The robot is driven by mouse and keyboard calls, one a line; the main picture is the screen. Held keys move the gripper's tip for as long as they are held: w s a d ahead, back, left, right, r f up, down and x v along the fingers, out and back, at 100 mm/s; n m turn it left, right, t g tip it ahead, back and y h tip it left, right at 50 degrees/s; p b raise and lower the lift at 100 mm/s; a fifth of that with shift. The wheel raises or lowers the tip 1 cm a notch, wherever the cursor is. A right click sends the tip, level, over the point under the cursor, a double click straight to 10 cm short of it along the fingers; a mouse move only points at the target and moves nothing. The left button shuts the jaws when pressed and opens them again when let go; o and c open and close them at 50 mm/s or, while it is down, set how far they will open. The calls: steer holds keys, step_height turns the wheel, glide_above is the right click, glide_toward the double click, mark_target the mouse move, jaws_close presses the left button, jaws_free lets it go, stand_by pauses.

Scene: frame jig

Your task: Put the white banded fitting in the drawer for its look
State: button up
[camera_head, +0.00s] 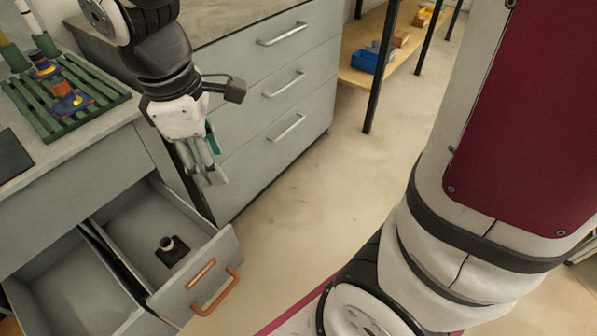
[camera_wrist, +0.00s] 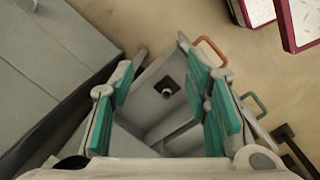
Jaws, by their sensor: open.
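A small fitting (camera_head: 167,243) with a dark square base and a pale band at its top stands in the open drawer with the orange handle (camera_head: 226,257). It also shows in the wrist view (camera_wrist: 167,90), between my fingers but well below them. My gripper (camera_head: 206,175) is open and empty, above and to the right of this drawer in the head view. A second open drawer (camera_head: 93,240) is beside it on the left; it has a green handle (camera_wrist: 258,103) in the wrist view and looks empty where visible.
A green slatted rack (camera_head: 100,82) on the bench holds blue and orange fittings (camera_head: 66,97). White and green upright posts (camera_head: 38,32) stand behind. A grey cabinet (camera_head: 275,95) with closed drawers stands close beside my gripper.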

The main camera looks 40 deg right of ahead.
steer(key=s+d+r+m, duration=0.1)
steer(key=s+d+m, duration=0.1)
steer(key=s+m, duration=0.2)
steer(key=s+d+r+m+y, duration=0.1)
steer(key=s+d+r+m, duration=0.1)
steer(key=s, duration=0.8)
steer(key=s+d+r+m, duration=0.2)
steer(key=s+d+m, duration=0.1)
steer(key=s+m, duration=0.3)
steer(key=shift+s+d, duration=0.25)
steer(key=shift+s, duration=0.2)
step_height(320, 180, up, 31)
steer(key=t+p, duration=0.3)
steer(key=p, duration=2.6)
steer(key=shift+d+f+t, duration=0.15)
steer(key=shift+d+t, duration=0.15)
steer(key=shift+t, duration=0.1)
